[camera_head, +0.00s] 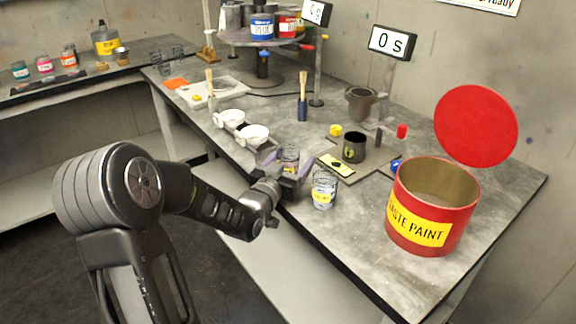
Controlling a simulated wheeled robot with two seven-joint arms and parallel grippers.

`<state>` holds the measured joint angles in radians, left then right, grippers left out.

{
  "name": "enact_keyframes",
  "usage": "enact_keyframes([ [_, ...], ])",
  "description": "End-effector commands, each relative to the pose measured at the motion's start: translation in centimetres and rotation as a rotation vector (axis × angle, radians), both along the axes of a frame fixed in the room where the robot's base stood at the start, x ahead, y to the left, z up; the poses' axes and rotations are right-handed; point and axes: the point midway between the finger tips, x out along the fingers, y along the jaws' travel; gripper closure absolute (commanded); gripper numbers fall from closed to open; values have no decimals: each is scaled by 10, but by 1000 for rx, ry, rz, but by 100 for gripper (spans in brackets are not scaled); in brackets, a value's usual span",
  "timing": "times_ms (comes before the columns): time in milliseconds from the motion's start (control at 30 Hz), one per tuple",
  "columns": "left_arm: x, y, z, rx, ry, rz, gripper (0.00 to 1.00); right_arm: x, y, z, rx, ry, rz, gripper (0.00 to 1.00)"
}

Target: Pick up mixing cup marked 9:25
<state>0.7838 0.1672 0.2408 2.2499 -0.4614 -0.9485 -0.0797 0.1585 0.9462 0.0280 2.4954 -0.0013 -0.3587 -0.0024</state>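My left arm comes in from the left and its gripper (286,166) is at the front edge of the workbench. A clear cup (291,156) stands upright between or just beyond its fingers; whether they touch it I cannot tell. Another clear cup (325,188) with a yellowish label stands just right of the gripper, near the bench edge, apart from it. The markings on both cups are too small to read, so I cannot tell which is 9:25. My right gripper is out of view.
A red waste paint bucket (419,232) with a raised round lid (476,125) stands at the right. A dark cup (354,148) is behind the clear cups. Digital displays (392,42) stand behind.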

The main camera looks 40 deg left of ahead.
Motion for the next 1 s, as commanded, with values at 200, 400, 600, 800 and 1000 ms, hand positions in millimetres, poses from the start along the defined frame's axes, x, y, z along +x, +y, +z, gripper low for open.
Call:
enact_keyframes([
  [200,0,0,0,0,0,0,28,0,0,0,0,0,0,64],
  [400,0,0,0,0,0,0,44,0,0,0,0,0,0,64],
  [600,0,0,0,0,0,0,61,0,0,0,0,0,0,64],
  [800,0,0,0,0,0,0,77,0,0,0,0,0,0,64],
  [1000,0,0,0,0,0,0,93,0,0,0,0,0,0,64],
])
